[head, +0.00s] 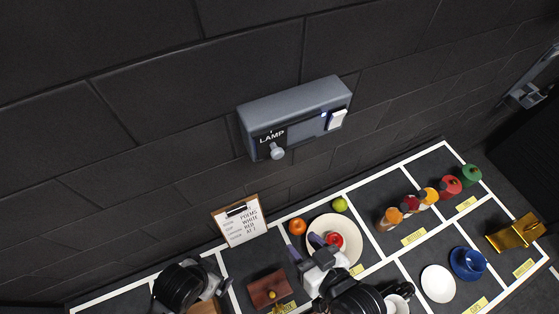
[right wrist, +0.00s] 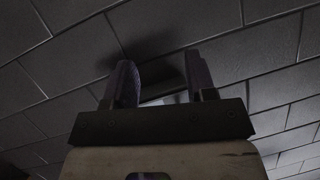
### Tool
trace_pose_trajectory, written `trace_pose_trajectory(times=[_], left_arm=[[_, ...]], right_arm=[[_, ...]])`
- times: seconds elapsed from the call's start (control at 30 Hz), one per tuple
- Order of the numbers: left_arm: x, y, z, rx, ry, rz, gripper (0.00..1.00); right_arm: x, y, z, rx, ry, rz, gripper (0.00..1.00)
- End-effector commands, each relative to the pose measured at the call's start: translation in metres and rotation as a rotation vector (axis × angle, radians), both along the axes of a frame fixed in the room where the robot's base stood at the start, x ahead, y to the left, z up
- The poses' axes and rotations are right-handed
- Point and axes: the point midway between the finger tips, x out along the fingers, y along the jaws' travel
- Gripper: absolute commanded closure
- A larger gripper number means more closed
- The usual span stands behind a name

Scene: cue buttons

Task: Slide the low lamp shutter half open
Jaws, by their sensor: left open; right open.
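The grey lamp box (head: 290,103) is fixed to the dark block wall in the head view. Its dark shutter panel (head: 268,138), marked LAMP, sits at the left of the front, with a round grey knob (head: 277,152) at its lower edge. A white button (head: 337,119) shows uncovered at the right end. My right gripper (head: 306,246) is open and empty, below the box and apart from the knob. Its two fingers (right wrist: 162,82) point at the wall in the right wrist view, with a dark shape between them. My left gripper (head: 218,289) is at the lower left, its fingers unclear.
Below the wall is a dark table with white-lined sections. The wall around the box is clear.

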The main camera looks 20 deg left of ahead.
Motion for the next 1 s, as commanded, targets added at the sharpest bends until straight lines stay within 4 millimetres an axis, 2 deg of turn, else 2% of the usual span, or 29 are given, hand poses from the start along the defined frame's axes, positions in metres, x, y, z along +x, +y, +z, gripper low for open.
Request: trace_pose_trajectory(times=[0.03, 0.1, 0.17, 0.27, 0.4, 0.57, 0.67, 0.87, 1.0], left_arm=[[0.000, 0.000, 0.001, 0.001, -0.001, -0.001, 0.00], [0.000, 0.001, 0.002, 0.004, -0.003, -0.003, 0.00], [0.000, 0.002, 0.002, 0.005, -0.003, -0.005, 0.00], [0.000, 0.003, 0.002, 0.009, -0.003, -0.006, 0.00], [0.000, 0.003, 0.002, 0.012, -0.003, -0.008, 0.00], [0.000, 0.003, 0.002, 0.012, -0.003, -0.008, 0.00], [0.000, 0.003, 0.004, 0.010, -0.003, -0.007, 0.00], [0.000, 0.000, 0.013, 0.001, -0.002, -0.002, 0.00], [0.000, -0.001, 0.023, -0.004, -0.001, 0.002, 0.00]], right_arm=[[-0.004, 0.014, 0.010, 0.073, -0.047, 0.037, 0.49], [-0.007, 0.028, 0.027, 0.185, -0.126, 0.066, 0.49], [-0.007, 0.034, 0.043, 0.276, -0.200, 0.068, 0.49], [-0.001, 0.032, 0.067, 0.401, -0.322, 0.026, 0.49], [0.008, 0.019, 0.094, 0.503, -0.478, -0.064, 0.49], [0.014, 0.006, 0.110, 0.515, -0.619, -0.145, 0.49], [0.016, 0.006, 0.113, 0.494, -0.659, -0.155, 0.49], [0.031, 0.021, 0.124, 0.485, -0.670, -0.155, 0.49], [0.048, 0.038, 0.135, 0.485, -0.670, -0.155, 0.49]])
